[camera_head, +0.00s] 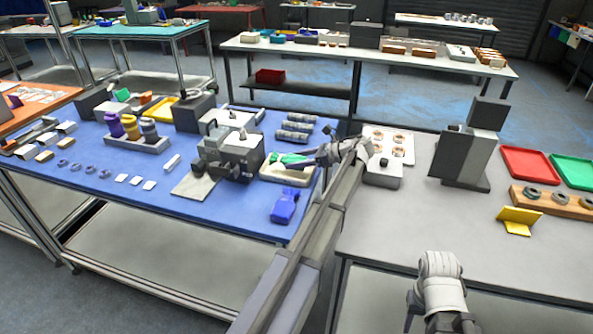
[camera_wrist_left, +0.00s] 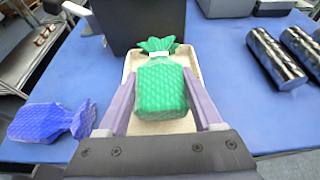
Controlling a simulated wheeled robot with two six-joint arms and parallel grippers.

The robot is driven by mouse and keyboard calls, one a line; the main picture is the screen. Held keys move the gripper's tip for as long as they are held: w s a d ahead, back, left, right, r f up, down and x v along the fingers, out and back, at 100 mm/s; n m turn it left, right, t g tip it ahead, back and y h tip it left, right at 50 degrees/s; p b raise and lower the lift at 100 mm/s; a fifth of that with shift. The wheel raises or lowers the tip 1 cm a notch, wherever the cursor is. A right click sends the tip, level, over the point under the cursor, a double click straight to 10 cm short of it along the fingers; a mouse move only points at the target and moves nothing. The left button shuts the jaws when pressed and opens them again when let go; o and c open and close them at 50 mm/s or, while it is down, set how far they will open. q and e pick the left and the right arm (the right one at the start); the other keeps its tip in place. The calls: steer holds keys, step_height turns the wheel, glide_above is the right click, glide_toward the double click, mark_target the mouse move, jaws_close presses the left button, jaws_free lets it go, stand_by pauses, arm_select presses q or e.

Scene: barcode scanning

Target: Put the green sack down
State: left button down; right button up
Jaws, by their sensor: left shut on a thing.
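The green sack (camera_wrist_left: 162,88) lies between the two purple fingers of my left gripper (camera_wrist_left: 162,108) in the left wrist view. The gripper is shut on it. The sack is over a pale shallow tray (camera_wrist_left: 127,74); I cannot tell whether it touches the tray's floor. In the head view the green sack (camera_head: 292,159) shows beside the fingers of my left gripper (camera_head: 312,157), above the cream tray (camera_head: 270,173) on the blue table. My right gripper (camera_head: 440,318) is at the bottom edge of the head view, and its fingertips are not clear.
A blue sack (camera_head: 285,205) lies on the blue table near the tray. A grey machine (camera_head: 232,150) stands left of the tray. Dark cylinders (camera_head: 295,127) lie behind it. The grey table (camera_head: 390,235) at right has free room in front.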

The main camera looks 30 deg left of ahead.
arm_select(q)
steer(key=shift+f+b, duration=0.9)
steer(key=shift+f, duration=0.45)
arm_select(e)
steer(key=shift+f, duration=1.35)
arm_select(q)
steer(key=shift+f, duration=0.15)
steer(key=shift+c, duration=0.2)
jaws_free()
arm_select(e)
steer(key=shift+f, duration=0.15)
arm_select(q)
steer(key=shift+d+r, duration=0.15)
steer(key=shift+r, duration=0.2)
steer(key=p+v, duration=0.4)
steer(key=v, duration=0.7)
steer(key=shift+d+p, duration=0.3)
steer(key=shift+d, duration=0.05)
arm_select(e)
steer(key=shift+r, duration=2.45)
